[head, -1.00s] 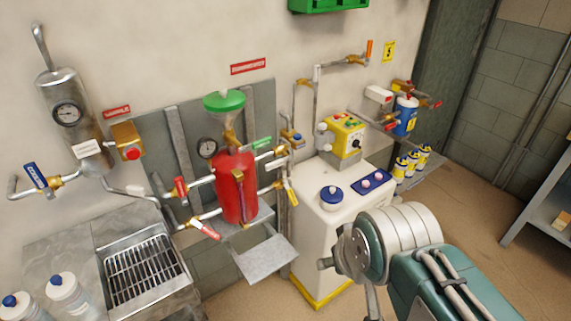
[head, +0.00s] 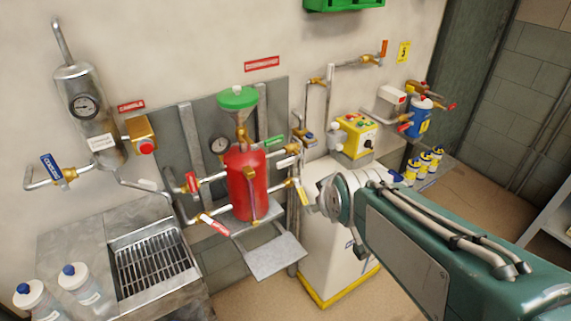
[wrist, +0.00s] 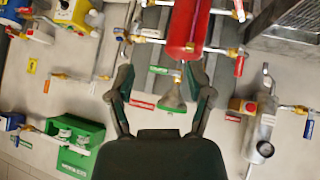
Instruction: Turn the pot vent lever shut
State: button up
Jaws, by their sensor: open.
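The red pot (head: 246,184) stands upright on a wall bracket, with a green funnel (head: 238,97) above it. Pipes with lever valves join it: a green lever (head: 274,142) at upper right, a yellow lever (head: 303,194) at lower right, a red lever (head: 191,182) at upper left and another red lever (head: 216,225) at lower left. I cannot tell which is the vent lever. In the wrist view my gripper (wrist: 160,78) is open and empty, its fingers apart. The pot (wrist: 187,28) and funnel (wrist: 174,97) show beyond it. The head view shows my arm right of the pot, but not clearly the fingers.
A metal sink (head: 152,262) with a grating and white bottles (head: 78,287) are at lower left. A grey step plate (head: 272,256) juts out below the pot. A white cabinet (head: 328,248) stands partly behind my arm. A yellow control box (head: 354,136) sits above it.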

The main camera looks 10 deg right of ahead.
aim_at(285, 165)
jog(key=w+a+f+n+t, duration=0.15)
jog(key=w+f+n, duration=0.25)
jog(key=w, duration=0.5)
jog(key=w+d+f+n+t, duration=0.1)
jog(key=w+f+n+t, duration=0.25)
jog(key=w, duration=0.65)
jog(key=w+a+f+n+t, duration=0.1)
jog(key=w+f+n+t, duration=0.4)
jog(key=f, duration=0.6)
jog(key=shift+n+g, duration=0.3)
jog(key=shift+n, duration=0.35)
jog(key=w, duration=1.1)
jog(key=shift+w+a+r, duration=0.1)
jog(key=shift+w+a, duration=0.1)
jog(key=shift+w, duration=0.05)
jog(key=shift+c, duration=0.3)
grip_shut()
